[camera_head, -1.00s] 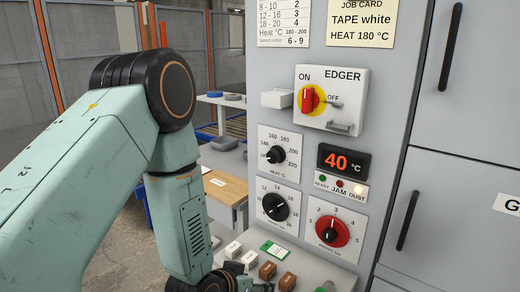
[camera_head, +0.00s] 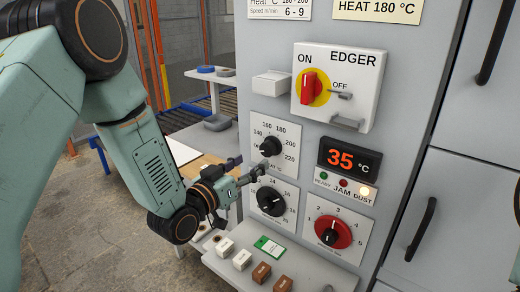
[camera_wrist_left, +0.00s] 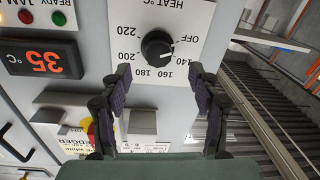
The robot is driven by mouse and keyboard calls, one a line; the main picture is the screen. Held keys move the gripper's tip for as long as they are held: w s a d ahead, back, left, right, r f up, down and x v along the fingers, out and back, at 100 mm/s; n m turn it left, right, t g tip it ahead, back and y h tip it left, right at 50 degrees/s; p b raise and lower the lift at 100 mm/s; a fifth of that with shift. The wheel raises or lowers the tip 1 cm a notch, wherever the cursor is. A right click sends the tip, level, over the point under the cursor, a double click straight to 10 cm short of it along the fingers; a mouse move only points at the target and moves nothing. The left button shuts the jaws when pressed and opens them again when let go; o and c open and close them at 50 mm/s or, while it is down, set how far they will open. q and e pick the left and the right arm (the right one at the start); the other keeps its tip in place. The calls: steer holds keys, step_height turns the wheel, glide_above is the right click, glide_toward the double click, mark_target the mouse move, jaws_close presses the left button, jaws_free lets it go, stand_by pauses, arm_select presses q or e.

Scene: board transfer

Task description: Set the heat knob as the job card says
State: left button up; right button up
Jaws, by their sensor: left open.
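The heat knob (camera_head: 270,146) is a black dial on a white plate on the grey edger panel, with a scale up to 220. The job card (camera_head: 378,8) at the top reads HEAT 180 °C. The red display (camera_head: 354,159) reads 35 °C. My left gripper (camera_head: 247,169) is open, just below and left of the knob. In the left wrist view its fingers stand apart, with the knob beyond and between them, not visibly touched.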

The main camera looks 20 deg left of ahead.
mark_target(265, 152)
arm_select(q)
steer(key=x, duration=0.7)
steer(key=shift+s+d+p, duration=0.1)
steer(key=shift+d+p, duration=0.05)
steer(key=shift+p, duration=0.15)
steer(key=shift+d, duration=0.1)
steer(key=shift+s+r, duration=0.3)
steer(key=shift+r, duration=0.05)
steer(key=shift+w+f, duration=0.3)
steer(key=shift+w, duration=0.2)
steer(key=c, duration=0.5)
steer(key=shift+s+r, duration=0.1)
steer(key=shift+s, duration=0.05)
steer(key=c, duration=0.7)
